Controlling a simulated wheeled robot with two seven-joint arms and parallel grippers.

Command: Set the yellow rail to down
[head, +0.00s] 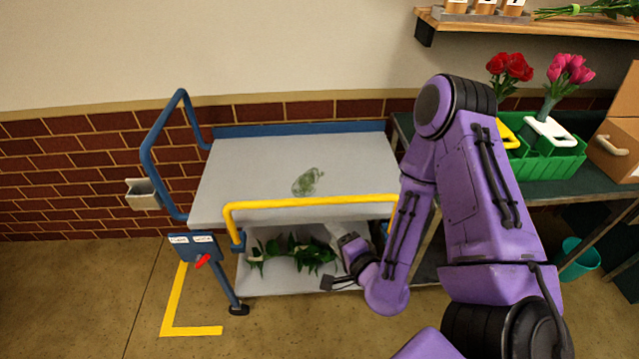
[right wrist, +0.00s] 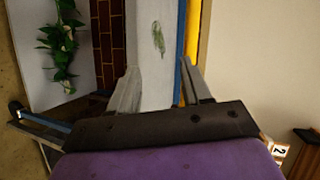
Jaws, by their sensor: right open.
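The yellow rail (head: 310,202) stands raised along the front of the cart, its bar above the edge of the upper deck (head: 260,170). Its left post meets a blue bracket at the deck corner. Its right end is hidden behind my right arm. My right gripper (head: 345,238) is open in front of the cart, below the bar, its fingers toward the cart. In the right wrist view, the rail (right wrist: 193,35) runs upright beyond the right finger of my gripper (right wrist: 160,70), with nothing seen held. My left gripper is out of view.
A red lever (head: 202,261) sits under a labelled blue panel (head: 193,245) at the cart's left. Greenery (head: 292,254) lies on the lower shelf. A blue handle (head: 160,150) rises at the left. A green crate (head: 545,162) with flowers stands right. Floor in front is clear.

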